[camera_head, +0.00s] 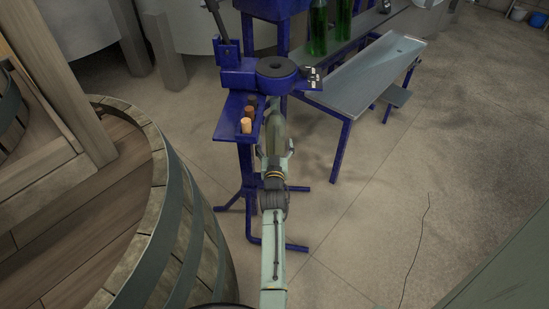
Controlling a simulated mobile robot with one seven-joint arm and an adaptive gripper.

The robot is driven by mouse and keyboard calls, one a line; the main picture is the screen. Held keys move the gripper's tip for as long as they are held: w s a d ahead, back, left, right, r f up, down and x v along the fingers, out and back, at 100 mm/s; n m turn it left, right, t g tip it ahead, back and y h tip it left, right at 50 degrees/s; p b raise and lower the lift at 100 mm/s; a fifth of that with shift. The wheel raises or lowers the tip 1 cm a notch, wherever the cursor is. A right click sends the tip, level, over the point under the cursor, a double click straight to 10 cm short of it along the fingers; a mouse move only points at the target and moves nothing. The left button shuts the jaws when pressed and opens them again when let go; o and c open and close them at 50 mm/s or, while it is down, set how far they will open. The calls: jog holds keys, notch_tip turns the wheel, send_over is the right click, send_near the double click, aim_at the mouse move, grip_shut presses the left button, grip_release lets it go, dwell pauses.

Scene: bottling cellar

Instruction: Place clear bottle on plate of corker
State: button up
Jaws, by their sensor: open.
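The blue corker (245,165) stands ahead on splayed feet, with a dark round disc (277,67) with a central hole near its top. A pale, see-through bottle (276,128), which looks like the clear bottle, is in front of the corker, below the disc. My gripper (275,150) is at the bottle's near end, with a finger on either side. It is open; I cannot tell if the fingers touch the bottle. The bottle's lower part is hidden by my gripper. I cannot tell whether the bottle rests on the corker's plate.
A blue side tray (228,125) on the corker holds several corks (246,125), just left of the bottle. Green bottles (319,30) stand behind, near a grey-topped blue table (365,75). A large wooden barrel (165,190) is close on the left.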

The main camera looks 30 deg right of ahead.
jog(key=shift+r+p+v, duration=0.25)
jog(key=shift+p+v, duration=0.95)
jog(key=shift+p, duration=1.3)
jog(key=shift+r+p+v, duration=0.25)
jog(key=shift+p+v, duration=0.9)
jog(key=shift+p, duration=1.3)
jog(key=p+v, duration=0.2)
jog(key=v, duration=0.4)
jog(key=shift+s+f+p, duration=0.15)
jog(key=shift+f+p, duration=0.25)
jog(key=shift+f, duration=0.05)
